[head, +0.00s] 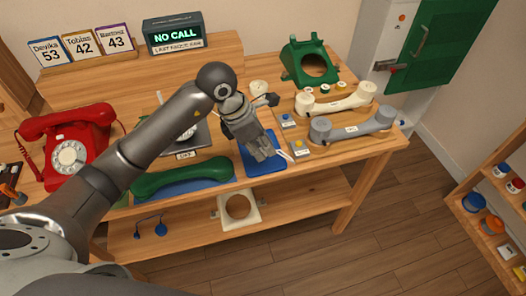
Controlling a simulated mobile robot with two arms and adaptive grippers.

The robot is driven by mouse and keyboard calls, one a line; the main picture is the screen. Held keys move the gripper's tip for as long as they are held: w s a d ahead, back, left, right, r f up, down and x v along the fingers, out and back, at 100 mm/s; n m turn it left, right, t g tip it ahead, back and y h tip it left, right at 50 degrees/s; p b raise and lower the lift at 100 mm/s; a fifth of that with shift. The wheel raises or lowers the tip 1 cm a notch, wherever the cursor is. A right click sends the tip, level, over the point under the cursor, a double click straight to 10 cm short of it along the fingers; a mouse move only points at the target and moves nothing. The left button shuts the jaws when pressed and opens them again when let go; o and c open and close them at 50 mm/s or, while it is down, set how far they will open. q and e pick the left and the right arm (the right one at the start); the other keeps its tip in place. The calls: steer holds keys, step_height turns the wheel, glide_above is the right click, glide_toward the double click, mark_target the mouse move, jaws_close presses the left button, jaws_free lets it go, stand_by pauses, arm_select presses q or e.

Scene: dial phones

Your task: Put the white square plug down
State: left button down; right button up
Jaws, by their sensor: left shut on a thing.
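My left gripper (268,152) points down over the blue mat (264,169) near the front edge of the wooden table. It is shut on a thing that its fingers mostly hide. A thin white piece (284,155) shows at the right side of the fingertips; it may be part of the white square plug, but its shape is too small to tell. I cannot tell whether it touches the mat. My right gripper is not in view.
A green handset (183,178) lies left of the mat. Small boxes (301,148) and grey and cream handsets (350,127) lie to the right. A red dial phone (72,150) stands left, a green phone shell (309,63) behind. The lower shelf holds a cream frame (238,222).

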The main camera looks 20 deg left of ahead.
arm_select(q)
steer(key=shift+w+f, duration=0.65)
steer(key=shift+f, duration=0.2)
step_height(320, 180, down, 3)
steer(key=shift+p, duration=0.45)
steer(key=shift+w, duration=0.1)
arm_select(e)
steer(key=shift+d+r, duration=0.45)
arm_select(q)
steer(key=shift+f, duration=0.2)
steer(key=c, duration=1.4)
jaws_free()
steer(key=shift+a, duration=0.1)
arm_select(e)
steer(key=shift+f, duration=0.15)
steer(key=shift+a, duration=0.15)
